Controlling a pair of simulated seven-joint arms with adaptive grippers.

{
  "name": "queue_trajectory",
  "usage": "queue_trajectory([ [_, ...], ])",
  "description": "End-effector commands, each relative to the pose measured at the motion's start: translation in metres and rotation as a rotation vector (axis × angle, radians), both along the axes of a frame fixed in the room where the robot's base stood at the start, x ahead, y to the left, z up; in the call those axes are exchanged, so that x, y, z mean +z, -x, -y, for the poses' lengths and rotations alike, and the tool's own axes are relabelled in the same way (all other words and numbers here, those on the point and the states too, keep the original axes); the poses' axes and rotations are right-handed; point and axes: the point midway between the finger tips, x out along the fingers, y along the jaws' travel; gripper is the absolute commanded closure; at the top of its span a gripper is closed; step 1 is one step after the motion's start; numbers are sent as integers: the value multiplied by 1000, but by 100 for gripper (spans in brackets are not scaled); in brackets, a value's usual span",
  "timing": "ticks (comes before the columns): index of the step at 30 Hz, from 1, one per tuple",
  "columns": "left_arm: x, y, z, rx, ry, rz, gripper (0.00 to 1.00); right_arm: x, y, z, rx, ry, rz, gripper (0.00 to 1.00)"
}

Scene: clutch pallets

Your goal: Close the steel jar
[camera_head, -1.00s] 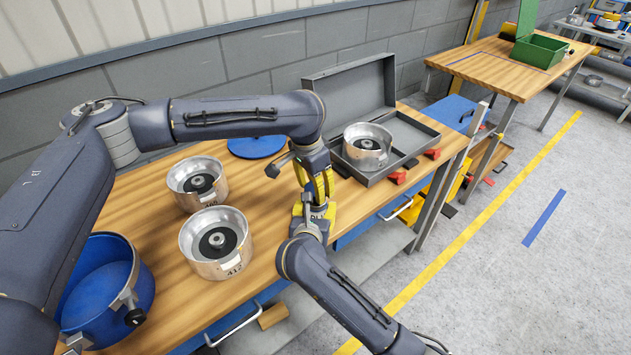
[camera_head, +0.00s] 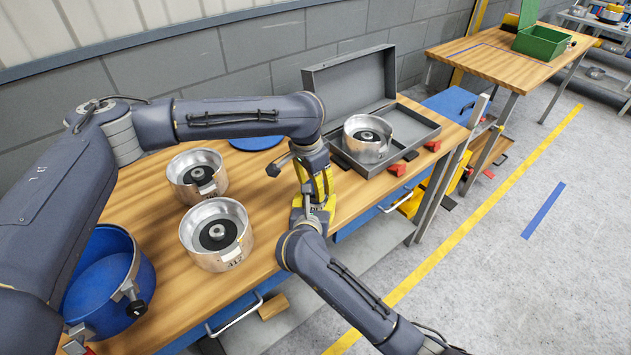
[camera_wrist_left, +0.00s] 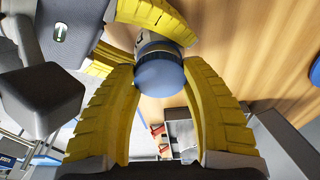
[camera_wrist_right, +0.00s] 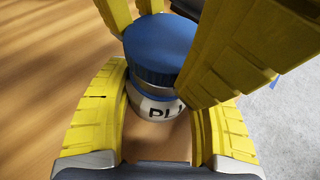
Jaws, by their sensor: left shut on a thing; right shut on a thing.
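The steel jar (camera_wrist_right: 152,106) shows in the right wrist view as a pale body with a dark "PL" label and a blue band. Its blue lid (camera_wrist_right: 158,48) is right over the mouth; I cannot tell if it is fully seated. The lid's round blue face also shows in the left wrist view (camera_wrist_left: 160,76). My left gripper (camera_head: 319,186) is shut on the lid from above. My right gripper (camera_head: 312,208) is shut on the jar body from below. The yellow fingers meet closely and hide most of the jar in the head view.
Two metal pots (camera_head: 197,190) (camera_head: 240,250) and a blue pot (camera_head: 140,270) stand on the wooden bench left of the grippers. A blue disc (camera_head: 256,142) lies behind. An open grey case (camera_head: 425,124) with another metal pot (camera_head: 367,150) is to the right.

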Motion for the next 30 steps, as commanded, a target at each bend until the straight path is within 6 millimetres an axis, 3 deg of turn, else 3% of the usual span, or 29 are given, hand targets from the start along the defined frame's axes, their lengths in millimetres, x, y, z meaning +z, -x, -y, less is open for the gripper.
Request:
queue_trajectory([
  [30,-9,0,0,-1,0,0,64,0,0,0,0,0,0,88],
])
